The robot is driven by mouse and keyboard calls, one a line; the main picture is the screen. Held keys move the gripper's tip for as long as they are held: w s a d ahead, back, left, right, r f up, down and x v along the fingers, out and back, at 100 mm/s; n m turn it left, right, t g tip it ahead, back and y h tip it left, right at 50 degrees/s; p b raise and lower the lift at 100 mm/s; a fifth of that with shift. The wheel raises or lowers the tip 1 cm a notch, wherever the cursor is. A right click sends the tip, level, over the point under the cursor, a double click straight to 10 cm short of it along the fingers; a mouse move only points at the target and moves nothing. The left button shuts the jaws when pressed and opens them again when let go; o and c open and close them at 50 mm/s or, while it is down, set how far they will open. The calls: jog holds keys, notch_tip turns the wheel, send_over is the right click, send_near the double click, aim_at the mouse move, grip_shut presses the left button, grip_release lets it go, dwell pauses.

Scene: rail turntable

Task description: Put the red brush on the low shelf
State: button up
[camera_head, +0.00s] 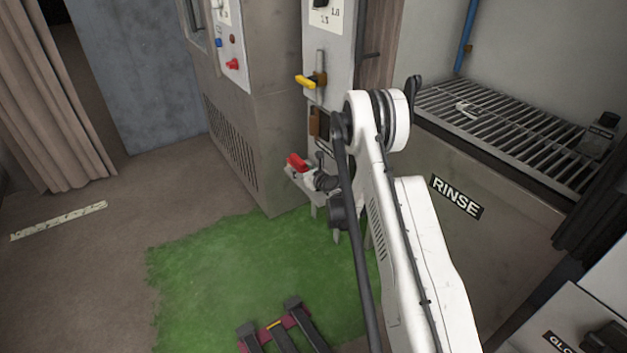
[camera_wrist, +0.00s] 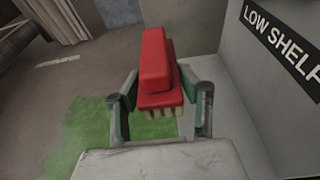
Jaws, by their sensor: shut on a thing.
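The red brush (camera_wrist: 155,62) is between the two fingers of my gripper (camera_wrist: 160,98) in the wrist view. Its pale bristles show below the red block. The gripper is shut on the brush. In the head view the brush (camera_head: 297,162) is a small red shape beside my gripper (camera_head: 312,176), in front of the grey machine. A "LOW SHELF" label (camera_wrist: 284,38) is on the grey panel at the right of the wrist view. A pale ledge-like surface (camera_head: 292,176) shows under the brush in the head view; whether they touch cannot be told.
A green mat (camera_head: 205,275) covers the floor below. A grey cabinet (camera_head: 262,130) with a red knob stands behind, and a yellow-handled lever (camera_head: 306,81) is above. A slatted rack (camera_head: 500,125) over the "RINSE" sign (camera_head: 456,196) is at right. Open floor lies left.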

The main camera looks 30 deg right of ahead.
jog(key=d+f, duration=0.1)
jog(key=d, duration=0.1)
jog(key=w+d+f+b, duration=0.1)
jog(key=d+f, duration=0.1)
jog(key=d, duration=0.1)
jog(key=w+d+f+b, duration=0.1)
jog(key=d+f, duration=0.1)
jog(key=shift+w+d, duration=0.2)
jog(key=shift+d, duration=0.1)
jog(key=shift+f+b, duration=1)
jog(key=shift+f, duration=0.95)
jog(key=o, duration=1)
jog(key=shift+f, duration=0.1)
jog(key=shift+o, duration=0.2)
